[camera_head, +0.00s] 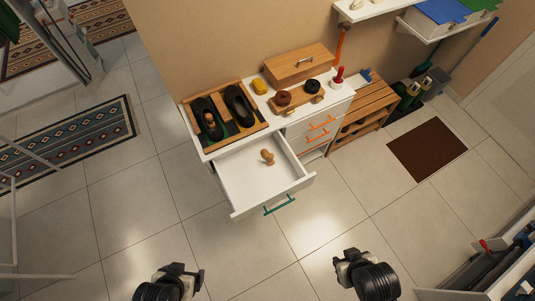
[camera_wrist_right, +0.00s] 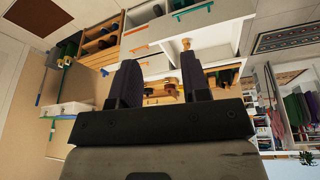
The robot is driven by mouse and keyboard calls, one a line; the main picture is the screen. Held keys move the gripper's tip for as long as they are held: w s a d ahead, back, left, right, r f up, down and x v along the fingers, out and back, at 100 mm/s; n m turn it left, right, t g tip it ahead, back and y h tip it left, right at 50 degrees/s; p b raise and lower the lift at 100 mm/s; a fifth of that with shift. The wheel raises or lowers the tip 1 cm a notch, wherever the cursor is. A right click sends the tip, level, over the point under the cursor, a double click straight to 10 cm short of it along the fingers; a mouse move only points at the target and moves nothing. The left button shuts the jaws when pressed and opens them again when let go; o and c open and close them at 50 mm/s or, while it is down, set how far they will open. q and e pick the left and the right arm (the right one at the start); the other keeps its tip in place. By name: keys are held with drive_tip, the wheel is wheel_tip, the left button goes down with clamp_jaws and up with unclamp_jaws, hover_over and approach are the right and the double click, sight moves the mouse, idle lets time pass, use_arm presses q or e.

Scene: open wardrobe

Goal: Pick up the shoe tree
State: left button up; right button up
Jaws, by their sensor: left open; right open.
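A small wooden shoe tree (camera_head: 267,157) lies in the open, otherwise bare white drawer (camera_head: 250,183) of the cabinet. In the right wrist view, a wooden knob-shaped piece (camera_wrist_right: 186,44) shows by the drawer, partly behind a finger. Another wooden piece (camera_head: 210,120) sits in the left one of two dark shoes in a wooden tray on top. My left gripper (camera_head: 183,269) is open and empty at the bottom of the head view, well short of the drawer. My right gripper (camera_head: 346,258) is open and empty to its right; its two dark fingers stand apart in the wrist view (camera_wrist_right: 158,65).
The drawer front has a green handle (camera_head: 280,204). The cabinet top holds the shoe tray (camera_head: 184,112), a wooden box (camera_head: 298,64) and brushes. A slatted shoe rack (camera_head: 372,100) stands right of it. The tiled floor before the drawer is clear.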

drive_tip(key=shift+a, duration=0.15)
drive_tip(key=shift+o, duration=0.2)
drive_tip(key=shift+o, duration=1.4)
